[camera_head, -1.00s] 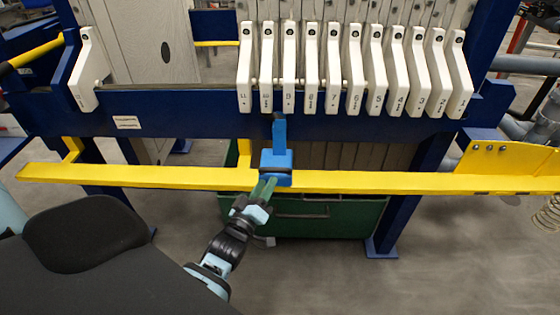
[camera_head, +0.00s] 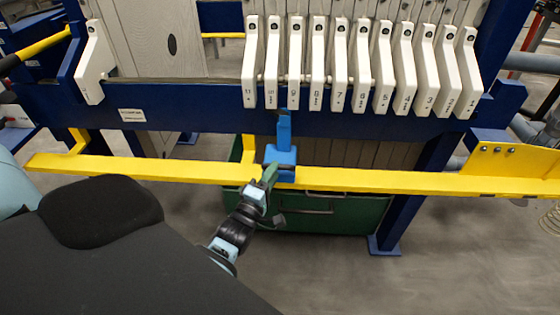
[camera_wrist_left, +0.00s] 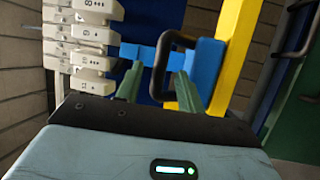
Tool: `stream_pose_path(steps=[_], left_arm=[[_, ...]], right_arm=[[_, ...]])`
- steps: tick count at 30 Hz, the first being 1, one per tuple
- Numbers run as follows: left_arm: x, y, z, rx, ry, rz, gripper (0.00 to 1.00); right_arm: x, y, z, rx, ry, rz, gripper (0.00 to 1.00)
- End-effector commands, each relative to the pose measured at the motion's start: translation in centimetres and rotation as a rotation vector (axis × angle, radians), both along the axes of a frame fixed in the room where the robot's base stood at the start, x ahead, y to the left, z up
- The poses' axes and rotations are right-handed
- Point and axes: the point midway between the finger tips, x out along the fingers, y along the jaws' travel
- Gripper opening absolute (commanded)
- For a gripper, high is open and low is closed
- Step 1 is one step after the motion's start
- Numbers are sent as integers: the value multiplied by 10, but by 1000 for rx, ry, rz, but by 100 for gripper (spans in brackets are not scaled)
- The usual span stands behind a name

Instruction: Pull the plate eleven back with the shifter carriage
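Plate eleven (camera_head: 250,75) is the white handle block at the left end of the close row of numbered plates. The blue shifter carriage (camera_head: 281,157) sits on the yellow rail, its upright arm under about plate nine (camera_head: 293,70). My left gripper (camera_head: 268,178) is at the near side of the carriage. In the left wrist view, the green fingers (camera_wrist_left: 158,75) stand apart on either side of the carriage's black handle (camera_wrist_left: 166,45), with gaps visible, so the gripper looks open around it. Its exact contact is hard to see. My right gripper is not in view.
The yellow rail (camera_head: 400,180) runs across in front of the blue frame beam (camera_head: 200,108). A single white handle block (camera_head: 92,65) stands far left, with a wide gap before plate eleven. A green bin (camera_head: 350,212) is below the rail.

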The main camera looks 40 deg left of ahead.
Motion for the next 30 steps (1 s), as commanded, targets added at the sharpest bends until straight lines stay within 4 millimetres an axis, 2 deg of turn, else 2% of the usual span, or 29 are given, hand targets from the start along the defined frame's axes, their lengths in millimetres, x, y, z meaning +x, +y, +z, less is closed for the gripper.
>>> stream_pose_path(steps=[3, 9, 15, 22, 30], left_arm=[[20, 3, 5, 0, -2, 1, 38], [41, 7, 7, 1, 0, 0, 38], [49, 8, 8, 2, 1, 0, 38], [49, 8, 8, 2, 1, 0, 38], [49, 8, 8, 2, 1, 0, 3]], right_arm=[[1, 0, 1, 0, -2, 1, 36], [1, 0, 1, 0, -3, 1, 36], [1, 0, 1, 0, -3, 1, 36], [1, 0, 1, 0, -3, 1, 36], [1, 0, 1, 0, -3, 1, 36]])
